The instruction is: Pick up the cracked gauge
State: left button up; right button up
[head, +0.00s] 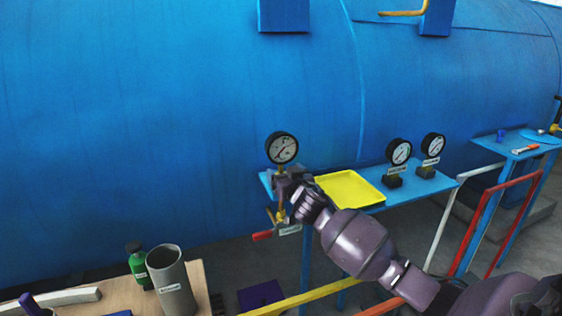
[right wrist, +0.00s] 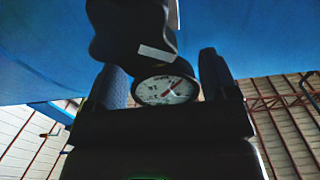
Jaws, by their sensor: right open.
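A round black-rimmed gauge (head: 282,148) with a white dial stands upright on a brass fitting in front of the blue vessel. I cannot clearly make out a crack on it. My right gripper (head: 287,182) is at the stem just below this gauge. In the right wrist view the gauge dial (right wrist: 167,90) shows between the two spread fingers of the gripper (right wrist: 163,76), with a dark knobbed body above it. The fingers do not visibly close on it. Two similar gauges, one left (head: 399,152) and one right (head: 433,145), stand on labelled black blocks on the blue shelf. My left gripper is out of view.
A yellow tray (head: 349,189) lies empty on the blue shelf (head: 448,183), right of my gripper. A red-handled valve (head: 264,235) hangs below the fitting. A grey cup (head: 171,280) and green bottle (head: 138,264) stand on a wooden table. Yellow and red rails cross below.

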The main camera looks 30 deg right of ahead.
aim_at(282, 166)
jog(key=shift+x, duration=2.2)
jog(key=shift+d+r, duration=0.1)
jog(key=shift+d, duration=0.1)
jog(key=shift+c, duration=0.3)
jog(key=shift+r, duration=0.15)
grip_shut()
